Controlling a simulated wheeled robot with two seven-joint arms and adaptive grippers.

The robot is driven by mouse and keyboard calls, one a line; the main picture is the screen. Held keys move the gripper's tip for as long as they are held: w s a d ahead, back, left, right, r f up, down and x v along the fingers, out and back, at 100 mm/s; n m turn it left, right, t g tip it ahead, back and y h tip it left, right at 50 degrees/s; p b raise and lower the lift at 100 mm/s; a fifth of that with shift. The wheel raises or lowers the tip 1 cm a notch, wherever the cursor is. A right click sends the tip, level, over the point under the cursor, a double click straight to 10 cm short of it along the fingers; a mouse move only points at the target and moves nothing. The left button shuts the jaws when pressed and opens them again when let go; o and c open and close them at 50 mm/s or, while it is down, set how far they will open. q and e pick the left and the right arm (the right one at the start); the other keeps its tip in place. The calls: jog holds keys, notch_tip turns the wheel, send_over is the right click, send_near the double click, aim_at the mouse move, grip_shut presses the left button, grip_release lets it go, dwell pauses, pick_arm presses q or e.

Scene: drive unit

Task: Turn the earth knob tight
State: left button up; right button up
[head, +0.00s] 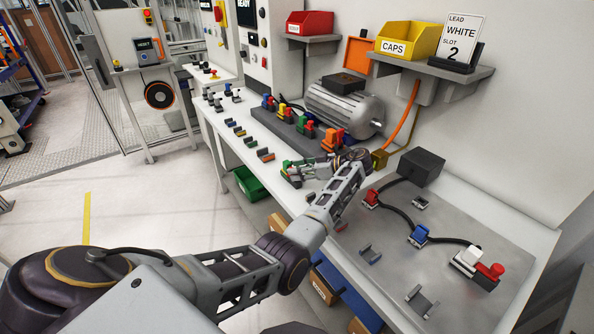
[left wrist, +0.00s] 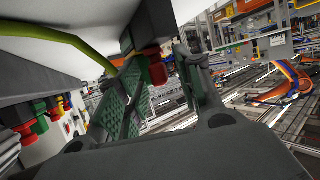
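My left gripper (head: 288,172) reaches over the bench beside the front of the grey terminal strip (head: 294,132). In the left wrist view its two green-padded fingers (left wrist: 158,85) stand apart. A red piece under a dark block (left wrist: 157,72) shows in the gap; I cannot tell how near it is. The strip carries blue, yellow, green and orange-red pieces; a green one (head: 309,129) is near its right part. No label marks the earth knob, so I cannot tell which it is. My right gripper is not in view.
A grey motor (head: 345,108) stands behind the strip. An orange cable (head: 407,112) hangs beneath the shelf (head: 440,66). A metal plate (head: 470,205) with clips and wired connectors lies to the right. Small coloured clips (head: 240,130) lie at the bench's front edge.

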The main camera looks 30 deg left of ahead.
pick_arm(q)
jog(key=shift+c, duration=0.9)
grip_shut()
jog(key=shift+p, duration=0.3)
jog(key=shift+s+m+t+p, duration=0.15)
jog(key=shift+m+t+p, duration=0.3)
jog(key=shift+m+t, duration=0.2)
jog(key=shift+s+m+t+p, duration=0.1)
jog(key=shift+m+t+p, duration=0.5)
jog(key=shift+t, duration=0.25)
jog(key=shift+s+m+t+p, duration=0.2)
jog(key=shift+m+t+p, duration=0.4)
jog(key=shift+m+t, duration=1)
jog(key=shift+s+a+m+t+h, duration=0.1)
jog(key=shift+m+t+h, duration=0.4)
jog(key=shift+t, duration=0.5)
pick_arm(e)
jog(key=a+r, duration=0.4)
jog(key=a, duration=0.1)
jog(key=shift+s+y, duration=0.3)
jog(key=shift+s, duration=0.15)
pick_arm(q)
jog(key=shift+r, duration=0.1)
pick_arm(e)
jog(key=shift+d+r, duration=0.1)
